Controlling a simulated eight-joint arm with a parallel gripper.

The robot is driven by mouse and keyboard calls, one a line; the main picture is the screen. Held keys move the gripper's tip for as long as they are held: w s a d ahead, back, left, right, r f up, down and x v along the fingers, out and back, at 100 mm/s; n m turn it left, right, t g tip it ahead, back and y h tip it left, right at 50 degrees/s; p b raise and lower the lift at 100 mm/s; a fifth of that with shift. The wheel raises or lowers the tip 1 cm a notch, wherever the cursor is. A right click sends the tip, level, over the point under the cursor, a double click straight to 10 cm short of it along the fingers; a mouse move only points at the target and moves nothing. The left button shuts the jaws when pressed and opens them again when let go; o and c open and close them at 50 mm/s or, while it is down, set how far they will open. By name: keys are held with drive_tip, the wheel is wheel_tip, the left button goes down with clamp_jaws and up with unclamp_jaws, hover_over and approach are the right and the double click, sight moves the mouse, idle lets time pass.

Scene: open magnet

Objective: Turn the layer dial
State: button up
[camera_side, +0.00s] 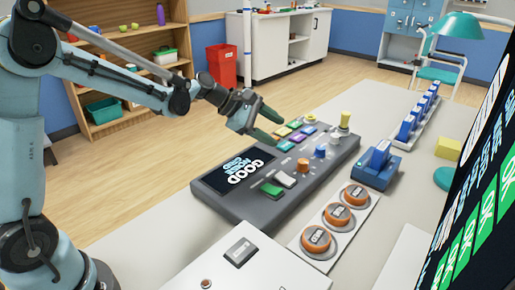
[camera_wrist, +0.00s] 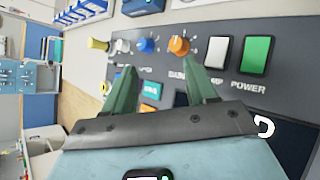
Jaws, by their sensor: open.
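A dark grey control panel (camera_side: 265,205) lies on the table and carries several controls. In the wrist view a blue dial (camera_wrist: 146,46) and an orange dial (camera_wrist: 179,47) sit side by side; the label under the blue one is too small and covered to read. In the side view the blue dial (camera_side: 320,152) and orange dial (camera_side: 303,165) stand near the panel's middle. I cannot tell from lettering which is the layer dial. My gripper (camera_side: 271,127) is open and empty, above the panel's far edge, apart from both dials. Its green fingers (camera_wrist: 160,68) spread below the dials in the wrist view.
A white switch (camera_wrist: 217,52) and a green power switch (camera_wrist: 255,55) adjoin the orange dial. A yellow-topped lever (camera_side: 344,122) stands at the far end. A screen (camera_side: 232,172), orange round buttons (camera_side: 337,214) and a blue holder (camera_side: 376,167) are nearby.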

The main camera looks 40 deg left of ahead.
sight(319, 147)
drive_tip(key=w+f+n, duration=0.1)
drive_tip(key=w+n, duration=0.1)
drive_tip(key=w+a+f+n+t+h, duration=0.1)
drive_tip(key=w+f+n, duration=0.1)
drive_tip(key=w+a+f+n+h, duration=0.1)
drive_tip(key=n, duration=0.1)
drive_tip(key=shift+w+f, duration=0.15)
drive_tip(key=shift+w, duration=0.25)
drive_tip(key=shift+w+a+f+n, duration=0.1)
drive_tip(key=shift+w+f+n, duration=0.35)
drive_tip(key=shift+n, duration=0.35)
drive_tip(key=shift+t+h, duration=0.3)
drive_tip(key=x, duration=1.2)
drive_tip(key=shift+s, duration=0.1)
drive_tip(key=c, duration=1.1)
drive_tip(key=shift+o, duration=0.2)
drive_tip(key=shift+f, duration=0.1)
drive_tip(key=shift+a+m+g+h, duration=0.1)
drive_tip(key=shift+m+g+h, duration=0.4)
drive_tip(key=shift+m+g, duration=0.2)
